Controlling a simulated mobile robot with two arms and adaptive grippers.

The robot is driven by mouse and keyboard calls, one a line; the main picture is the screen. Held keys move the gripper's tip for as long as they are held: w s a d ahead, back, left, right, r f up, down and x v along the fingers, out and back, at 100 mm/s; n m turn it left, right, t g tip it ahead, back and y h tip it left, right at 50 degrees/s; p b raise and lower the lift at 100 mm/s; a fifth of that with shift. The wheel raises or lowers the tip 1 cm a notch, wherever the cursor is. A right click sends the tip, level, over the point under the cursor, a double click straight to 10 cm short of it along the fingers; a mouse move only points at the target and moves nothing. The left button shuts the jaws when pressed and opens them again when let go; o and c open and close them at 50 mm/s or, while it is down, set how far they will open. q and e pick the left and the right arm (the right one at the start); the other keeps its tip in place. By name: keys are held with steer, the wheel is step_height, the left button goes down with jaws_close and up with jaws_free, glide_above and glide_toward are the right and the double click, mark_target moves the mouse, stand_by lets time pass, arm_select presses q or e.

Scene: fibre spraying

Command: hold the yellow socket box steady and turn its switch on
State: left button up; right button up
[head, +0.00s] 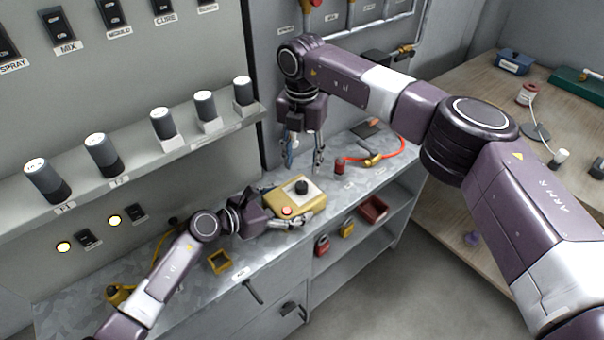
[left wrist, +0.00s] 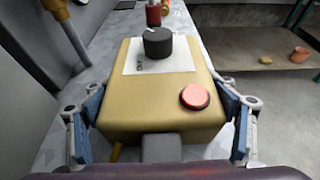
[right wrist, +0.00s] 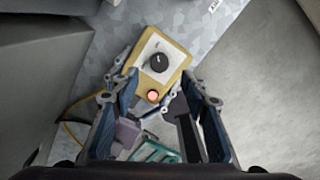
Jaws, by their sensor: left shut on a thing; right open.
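The yellow socket box (head: 284,209) sits on the metal bench, with a black rotary knob (head: 302,187) on a pale plate and a red round button (head: 287,211) on its top. My left gripper (head: 279,224) is shut on the box, one finger along each side; the left wrist view shows the box (left wrist: 130,105), the knob (left wrist: 158,42) and the red button (left wrist: 195,96) between the fingers. My right gripper (head: 305,165) is open, empty and points down above and behind the box. The right wrist view shows the knob (right wrist: 158,63) beyond its open fingers.
A yellow square frame (head: 219,262) lies to the left. A shelf with several grey cylinders (head: 104,154) runs along the wall.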

arm_select(q)
steer(key=shift+f, duration=0.1)
arm_select(e)
steer(key=shift+r, duration=2.15)
arm_select(q)
steer(key=o, duration=1.8)
steer(key=shift+a, duration=0.1)
